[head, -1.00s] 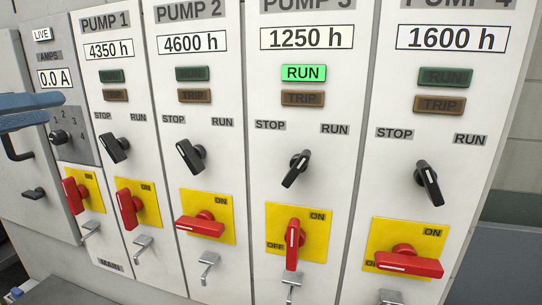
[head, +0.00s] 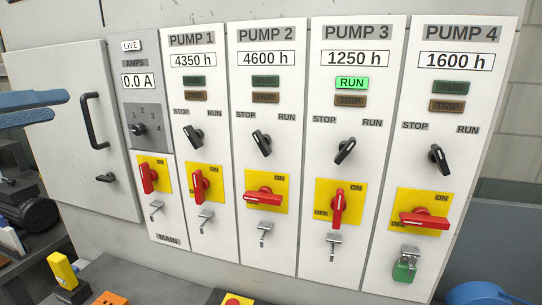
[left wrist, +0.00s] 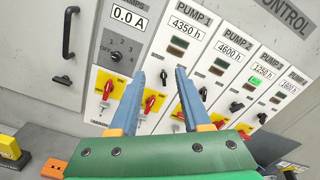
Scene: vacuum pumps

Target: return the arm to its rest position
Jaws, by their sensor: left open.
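My left gripper (head: 58,106) is at the left edge of the head view, in front of the grey cabinet door. Its two blue fingers are apart with nothing between them. In the left wrist view the open fingers (left wrist: 160,75) point at the panel; I see no contact. The pump 3 RUN lamp (head: 352,83) is lit green, and its red handle (head: 339,207) is upright. The pump 4 red handle (head: 425,219) lies level, with a green padlock (head: 404,272) below it at the hasp. The pump 2 handle (head: 264,191) is level; the pump 1 handle (head: 198,186) is upright.
The grey cabinet door (head: 70,150) has a black bar handle (head: 92,120). Along the bottom are a yellow block (head: 62,270), an orange item (head: 110,298) and a blue object (head: 487,293), partly cut off. Dark clutter stands at the lower left.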

